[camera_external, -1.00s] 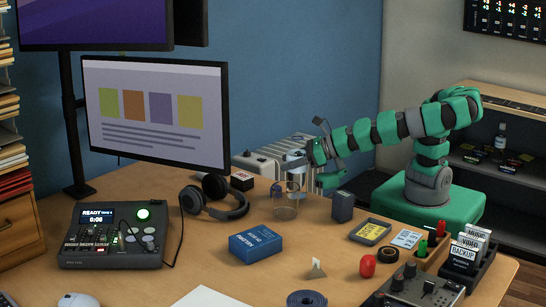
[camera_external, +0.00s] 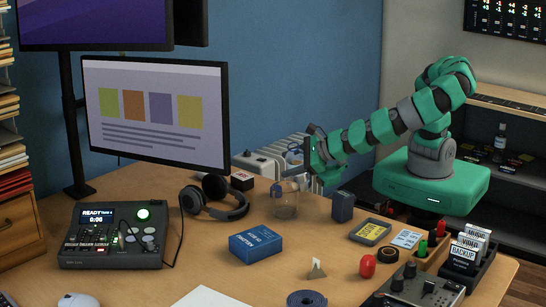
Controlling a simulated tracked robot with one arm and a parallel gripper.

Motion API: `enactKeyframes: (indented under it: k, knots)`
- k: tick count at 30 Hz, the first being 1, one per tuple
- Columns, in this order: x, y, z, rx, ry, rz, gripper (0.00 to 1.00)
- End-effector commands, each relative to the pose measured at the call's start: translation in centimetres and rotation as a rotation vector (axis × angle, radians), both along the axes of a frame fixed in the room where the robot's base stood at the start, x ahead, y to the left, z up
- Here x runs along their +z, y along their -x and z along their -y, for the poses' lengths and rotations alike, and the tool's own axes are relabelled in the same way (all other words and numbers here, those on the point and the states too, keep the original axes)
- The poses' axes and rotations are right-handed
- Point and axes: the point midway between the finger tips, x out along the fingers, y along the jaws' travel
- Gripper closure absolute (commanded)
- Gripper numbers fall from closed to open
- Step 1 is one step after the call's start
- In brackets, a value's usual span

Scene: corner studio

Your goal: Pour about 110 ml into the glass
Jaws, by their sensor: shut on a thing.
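The clear glass (camera_external: 285,205) stands upright on the desk, left of the dark blue box and right of the headphones. It is see-through, and I cannot make out a liquid level in it. My gripper (camera_external: 305,160) is above and slightly right of the glass. It is shut on a small pale container (camera_external: 293,157) with some blue on it. The container is over the back of the glass; its tilt and mouth are too small and blurred to tell. My gripper's fingers partly hide it, and no stream is clearly visible.
A dark blue box (camera_external: 342,206) stands close right of the glass. Headphones (camera_external: 215,198) and a small black-and-white box (camera_external: 242,180) are to its left. A blue carton (camera_external: 255,244) lies in front.

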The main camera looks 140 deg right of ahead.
Motion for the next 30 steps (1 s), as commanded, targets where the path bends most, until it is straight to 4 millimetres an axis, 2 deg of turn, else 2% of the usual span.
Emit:
enactKeyframes:
  k: [6,26,30]
  knots:
    - [-0.5,-0.2,-0.1,0.002,0.043,-0.131,0.76]
    - [-3.8,1.8,0.6,0.0,0.192,-0.537,0.76]
    - [-3.3,1.9,0.6,0.003,0.22,-0.621,0.76]
